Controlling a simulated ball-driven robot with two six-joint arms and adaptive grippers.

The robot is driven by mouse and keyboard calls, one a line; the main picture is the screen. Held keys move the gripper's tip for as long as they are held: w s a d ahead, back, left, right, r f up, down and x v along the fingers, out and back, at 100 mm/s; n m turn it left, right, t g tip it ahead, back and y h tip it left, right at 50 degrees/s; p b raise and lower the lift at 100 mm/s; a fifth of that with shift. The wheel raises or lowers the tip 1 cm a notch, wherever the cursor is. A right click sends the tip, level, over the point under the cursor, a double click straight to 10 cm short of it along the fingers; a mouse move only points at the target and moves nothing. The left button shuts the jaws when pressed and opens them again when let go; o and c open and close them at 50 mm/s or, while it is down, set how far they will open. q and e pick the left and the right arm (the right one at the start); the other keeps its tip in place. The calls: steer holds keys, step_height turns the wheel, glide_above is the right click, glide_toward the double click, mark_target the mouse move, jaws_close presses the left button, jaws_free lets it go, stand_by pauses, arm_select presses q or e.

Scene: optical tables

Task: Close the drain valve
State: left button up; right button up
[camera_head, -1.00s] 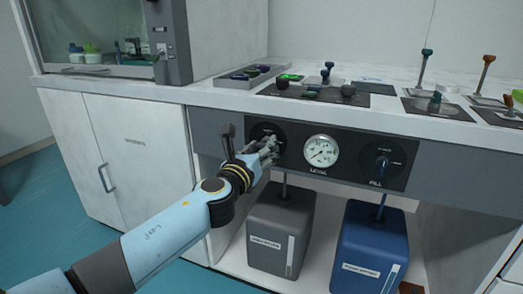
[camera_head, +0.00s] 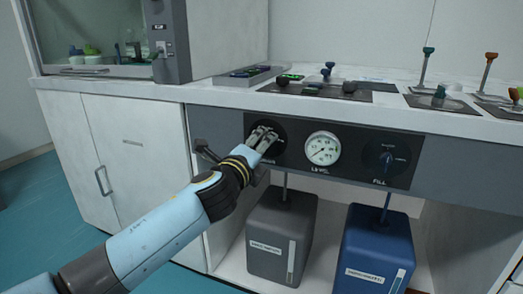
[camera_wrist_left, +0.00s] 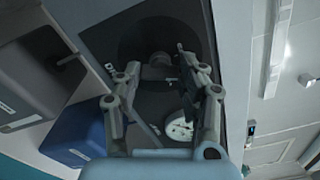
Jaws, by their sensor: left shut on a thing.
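The drain valve is a dark round dial with a small knob at the left end of the black panel (camera_head: 350,165). My left gripper (camera_head: 264,137) is at this dial and covers most of its front in the head view. In the left wrist view the valve knob (camera_wrist_left: 157,63) sits between the two fingers, with the dark disc behind it. The left gripper is shut on this knob. The knob's pointer direction is hidden. My right gripper is in neither view.
A round level gauge (camera_head: 322,148) sits right of the valve, then the fill knob (camera_head: 386,158). A grey tank (camera_head: 280,238) and a blue tank (camera_head: 378,250) stand below in the open bay. The worktop above holds several tools.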

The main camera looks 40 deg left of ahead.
arm_select(q)
steer(key=shift+f+n+b, duration=0.1)
steer(key=shift+n+b, duration=0.7)
steer(key=shift+n, duration=1.6)
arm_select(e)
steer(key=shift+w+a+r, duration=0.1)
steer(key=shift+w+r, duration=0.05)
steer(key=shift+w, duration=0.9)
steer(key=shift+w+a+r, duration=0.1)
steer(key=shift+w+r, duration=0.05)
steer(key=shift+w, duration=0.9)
arm_select(q)
steer(key=o, duration=1.2)
steer(key=shift+c, duration=0.2)
steer(key=v, duration=1.2)
